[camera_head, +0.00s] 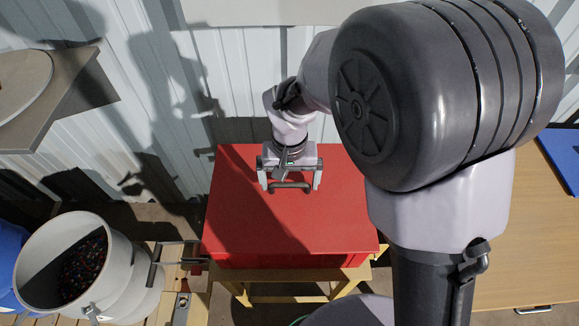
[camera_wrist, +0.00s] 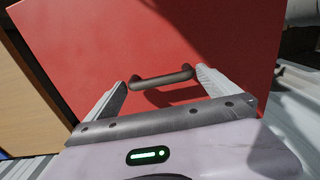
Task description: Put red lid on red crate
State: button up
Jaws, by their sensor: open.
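The red lid (camera_head: 285,222) is a wide flat panel with a dark bar handle (camera_head: 291,186). It lies over the red crate (camera_head: 290,261), whose front wall shows below the lid's near edge. The lid looks flat and lined up with the crate; I cannot tell if it is fully seated. My gripper (camera_head: 289,185) is above the lid at the handle. In the wrist view, the handle (camera_wrist: 162,78) lies between the tips of the two open fingers (camera_wrist: 160,85), and the lid (camera_wrist: 150,35) fills most of the background. The crate's inside is hidden.
The crate stands on a wooden stand (camera_head: 290,287). A grey drum (camera_head: 135,270) with dark granules is at the lower left. A wooden table (camera_head: 510,235) with a blue item (camera_head: 567,158) is at the right. A corrugated wall (camera_head: 240,80) is behind.

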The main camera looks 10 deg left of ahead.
aim_at(290, 184)
notch_tip(290, 184, up, 17)
jog(key=p, duration=0.5)
jog(key=s+d+f+m+t+y+b, duration=0.1)
jog(key=s+d+m+t+b, duration=0.2)
jog(key=d, duration=0.6)
jog(key=s+d+f+m+t+y+b, duration=0.1)
jog(key=s+d+m+b, duration=0.3)
jog(key=s+d+b, duration=0.4)
jog(key=shift+s+d+f+t+b, duration=0.3)
jog(key=shift+s+d+f+t, duration=0.3)
jog(key=shift+d+t, duration=0.45)
jog(key=shift+d, duration=0.15)
